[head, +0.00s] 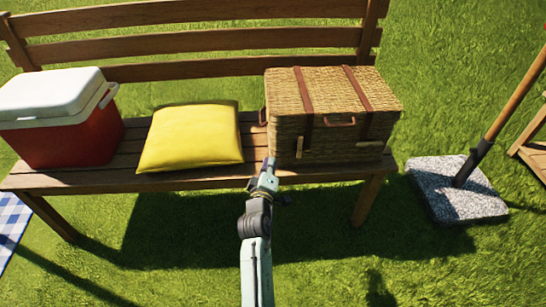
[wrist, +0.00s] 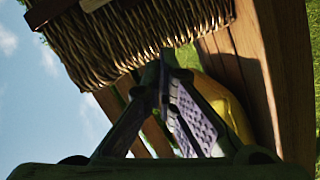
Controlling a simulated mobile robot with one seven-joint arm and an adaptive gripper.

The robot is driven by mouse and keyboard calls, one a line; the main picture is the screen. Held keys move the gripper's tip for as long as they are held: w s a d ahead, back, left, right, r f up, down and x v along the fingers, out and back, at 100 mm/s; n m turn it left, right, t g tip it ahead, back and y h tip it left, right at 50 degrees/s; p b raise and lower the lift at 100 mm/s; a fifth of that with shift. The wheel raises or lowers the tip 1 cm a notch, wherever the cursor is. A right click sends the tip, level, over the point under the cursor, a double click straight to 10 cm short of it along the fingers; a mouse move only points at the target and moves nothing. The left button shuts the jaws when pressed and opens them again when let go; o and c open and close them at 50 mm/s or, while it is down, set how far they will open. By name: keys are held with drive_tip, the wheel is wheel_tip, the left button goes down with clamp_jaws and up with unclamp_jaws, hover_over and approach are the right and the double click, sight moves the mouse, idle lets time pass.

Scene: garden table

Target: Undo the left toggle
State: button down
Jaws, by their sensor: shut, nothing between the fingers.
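A closed wicker hamper (head: 335,95) with two brown leather straps stands on the right of the bench; part of it also fills the top left of the wrist view (wrist: 130,38). The left toggle (head: 299,147), a small pale peg, stands upright on the front near the left strap. The right toggle (head: 370,143) lies roughly level near the right strap. My gripper (head: 270,163) is shut and empty, just left of the left toggle at the hamper's lower left front corner. In the wrist view its fingers (wrist: 172,75) point at the wicker; I cannot tell whether they touch it. A pale piece at the top edge is cut off.
A yellow cushion (head: 192,136) lies on the wooden bench (head: 75,180) left of the hamper. A red cooler (head: 65,138) with a white lid stands at the bench's left end. A stone parasol base (head: 450,195) stands on the grass at right. The grass in front is mostly clear.

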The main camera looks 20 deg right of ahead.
drive_tip(key=shift+f+b+v, duration=0.15)
drive_tip(key=shift+v, duration=1.2)
drive_tip(key=shift+f+b+v, duration=0.15)
drive_tip(key=shift+v, duration=1.15)
